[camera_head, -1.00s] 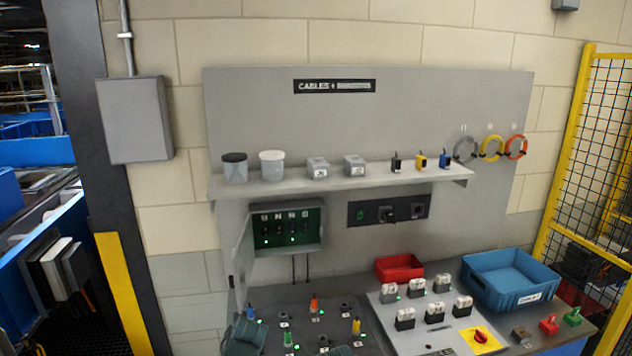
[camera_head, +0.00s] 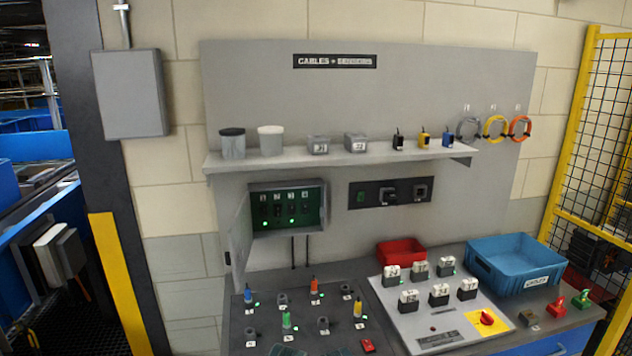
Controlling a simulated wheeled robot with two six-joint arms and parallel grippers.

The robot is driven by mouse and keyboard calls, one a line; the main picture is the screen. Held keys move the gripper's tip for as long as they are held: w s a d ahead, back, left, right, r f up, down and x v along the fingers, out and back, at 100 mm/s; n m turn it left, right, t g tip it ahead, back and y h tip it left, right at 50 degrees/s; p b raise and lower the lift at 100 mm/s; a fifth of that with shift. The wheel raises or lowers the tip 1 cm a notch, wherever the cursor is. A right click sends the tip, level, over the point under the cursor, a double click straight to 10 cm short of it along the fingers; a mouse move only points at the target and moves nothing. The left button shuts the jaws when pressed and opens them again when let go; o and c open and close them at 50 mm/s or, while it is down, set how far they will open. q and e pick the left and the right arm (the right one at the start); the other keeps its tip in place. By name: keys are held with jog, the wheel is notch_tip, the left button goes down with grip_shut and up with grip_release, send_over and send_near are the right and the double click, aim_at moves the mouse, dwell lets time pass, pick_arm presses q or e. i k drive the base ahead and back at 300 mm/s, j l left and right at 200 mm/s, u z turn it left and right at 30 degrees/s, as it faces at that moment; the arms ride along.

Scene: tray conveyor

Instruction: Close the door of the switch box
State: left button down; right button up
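The switch box (camera_head: 318,208) is mounted on the grey panel below the shelf. Its inside is dark green with several switches and two lit green lamps. Its door (camera_head: 241,236) is hinged on the left side and stands wide open, swung out towards me. Only dark shapes at the bottom edge may be parts of my arms. No gripper fingers show, and nothing of mine touches the door.
A shelf (camera_head: 340,157) with jars and small boxes runs above the switch box. Below are a dark connector board (camera_head: 262,318), a grey switch panel (camera_head: 400,318), a red bin (camera_head: 400,254) and a blue bin (camera_head: 515,264). The space before the door looks clear.

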aim_at(240, 232)
jog(key=i+j+z, duration=0.1)
jog(key=j+z, duration=0.2)
jog(key=j, duration=0.9)
jog(key=j+z, duration=0.3)
jog(key=j, duration=0.95)
